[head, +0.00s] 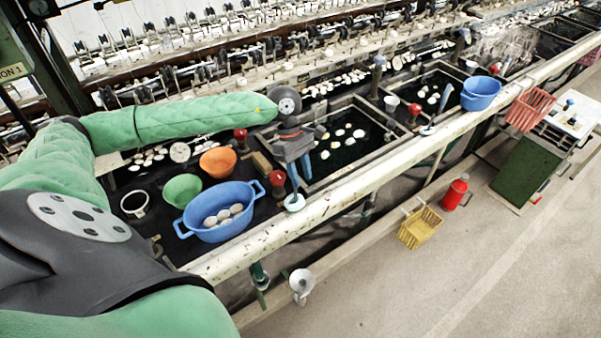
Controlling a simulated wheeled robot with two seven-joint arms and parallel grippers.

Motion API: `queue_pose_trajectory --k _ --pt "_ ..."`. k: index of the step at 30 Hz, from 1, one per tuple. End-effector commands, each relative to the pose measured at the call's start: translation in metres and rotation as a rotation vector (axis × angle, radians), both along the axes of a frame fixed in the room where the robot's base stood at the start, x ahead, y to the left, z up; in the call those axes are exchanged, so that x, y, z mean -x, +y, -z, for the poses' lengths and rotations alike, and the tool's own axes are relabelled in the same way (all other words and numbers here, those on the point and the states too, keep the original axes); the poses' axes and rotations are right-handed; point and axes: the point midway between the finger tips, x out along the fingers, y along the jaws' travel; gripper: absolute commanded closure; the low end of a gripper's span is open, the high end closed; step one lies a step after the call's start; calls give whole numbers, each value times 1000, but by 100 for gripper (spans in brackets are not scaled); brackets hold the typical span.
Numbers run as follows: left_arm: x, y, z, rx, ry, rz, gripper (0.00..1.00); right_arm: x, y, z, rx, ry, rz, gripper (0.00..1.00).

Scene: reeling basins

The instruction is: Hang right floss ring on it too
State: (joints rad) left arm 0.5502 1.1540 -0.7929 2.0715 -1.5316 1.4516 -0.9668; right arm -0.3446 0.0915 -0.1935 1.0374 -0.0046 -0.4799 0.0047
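My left arm reaches in from the left, and its gripper (296,172) points down over the front rail beside the near dark basin. A blue upright piece with a small white round end (294,202) stands right under the fingers; I cannot tell whether they touch it. The finger gap is too small to judge. A similar blue piece with a white round end (427,130) stands on the rail farther right. I cannot pick out the right floss ring with certainty. My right gripper is not in view.
A blue tub (222,232) with pale cocoons, a green bowl (182,190) and an orange bowl (218,162) stand left of the gripper. Red-knobbed posts (278,183) stand close by. The rail (345,183) runs rightward to another blue tub (480,94).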

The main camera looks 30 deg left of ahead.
Motion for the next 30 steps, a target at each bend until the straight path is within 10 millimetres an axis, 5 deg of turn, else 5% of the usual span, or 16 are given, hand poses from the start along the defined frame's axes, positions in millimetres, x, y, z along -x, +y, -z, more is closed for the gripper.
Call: queue_pose_trajectory --k 1,17,30 --pt "15 -4 30 -6 43 12 58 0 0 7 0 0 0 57" --pt "15 -3 28 -7 42 13 58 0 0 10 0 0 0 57" --pt "-4 19 -40 -6 9 4 58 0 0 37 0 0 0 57"
